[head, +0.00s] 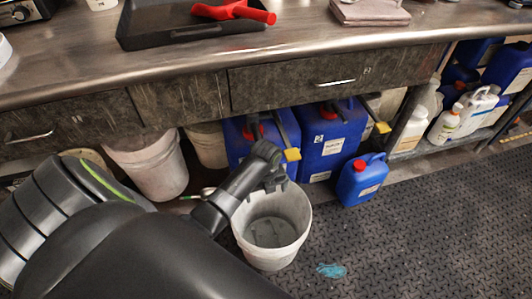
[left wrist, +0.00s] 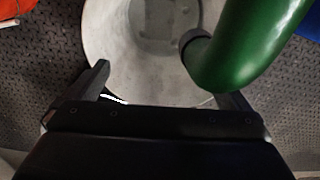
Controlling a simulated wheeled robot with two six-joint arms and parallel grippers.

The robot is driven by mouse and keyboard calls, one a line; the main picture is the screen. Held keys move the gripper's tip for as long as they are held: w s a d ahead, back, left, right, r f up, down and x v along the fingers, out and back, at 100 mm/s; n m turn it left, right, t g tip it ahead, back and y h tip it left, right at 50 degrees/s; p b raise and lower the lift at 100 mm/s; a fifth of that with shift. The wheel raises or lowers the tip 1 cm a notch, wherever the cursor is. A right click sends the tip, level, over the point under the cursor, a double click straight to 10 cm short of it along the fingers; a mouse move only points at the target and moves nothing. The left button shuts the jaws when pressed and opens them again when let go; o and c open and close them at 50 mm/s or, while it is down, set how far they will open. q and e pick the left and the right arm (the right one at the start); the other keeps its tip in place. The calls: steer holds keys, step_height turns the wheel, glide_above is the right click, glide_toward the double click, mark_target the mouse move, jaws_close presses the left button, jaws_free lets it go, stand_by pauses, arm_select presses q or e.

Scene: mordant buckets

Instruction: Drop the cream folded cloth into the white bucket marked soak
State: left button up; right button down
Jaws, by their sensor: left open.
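A white bucket (head: 298,218) stands on the floor in front of the counter, its mouth open upward. No marking on it can be read. My left gripper (head: 275,181) is above the bucket's far rim. My right gripper is not in view.
A green rounded thing (left wrist: 245,45) covers part of the bucket in the left wrist view. Blue canisters (head: 325,140) and another white bucket (head: 150,168) stand under the counter (head: 300,45). A teal patch (head: 331,270) is on the floor. The floor at right is clear.

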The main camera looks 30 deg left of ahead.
arm_select(q)
step_height(320, 180, up, 4)
steer(key=shift+r+p, duration=0.1)
steer(key=shift+p, duration=0.3)
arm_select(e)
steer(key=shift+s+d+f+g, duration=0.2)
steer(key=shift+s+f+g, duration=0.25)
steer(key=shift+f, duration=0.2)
